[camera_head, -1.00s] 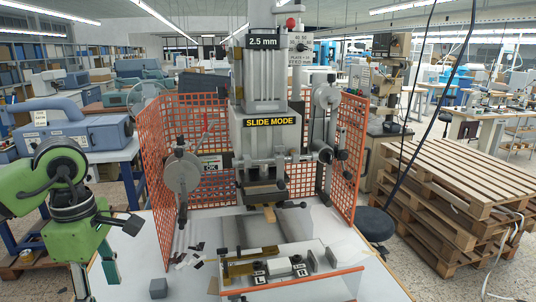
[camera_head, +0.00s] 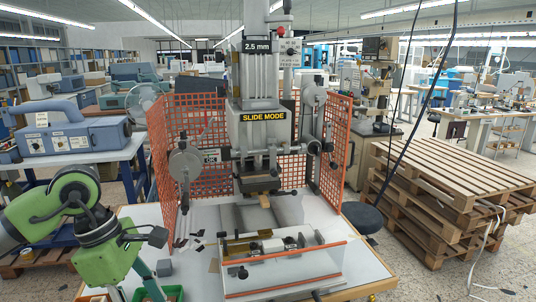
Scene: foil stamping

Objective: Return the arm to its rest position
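My green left arm (camera_head: 88,225) stands at the lower left, in front of the white-topped worktable (camera_head: 210,288). Dark parts (camera_head: 145,237) stick out from its end toward the right, apart from the press. I cannot make out two clear fingertips, nor whether this gripper is open or shut. My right arm and gripper are not in view. The grey stamping press (camera_head: 263,130), labelled SLIDE MODE, stands upright on the table. A fixture (camera_head: 285,262) with an orange-edged clear guard lies in front of it.
An orange mesh guard (camera_head: 160,160) surrounds the press at the sides and back. A small grey block (camera_head: 164,268) and dark scraps (camera_head: 190,240) lie on the table's left. Stacked wooden pallets (camera_head: 450,200) stand right. A blue-grey machine (camera_head: 75,137) sits on a bench left.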

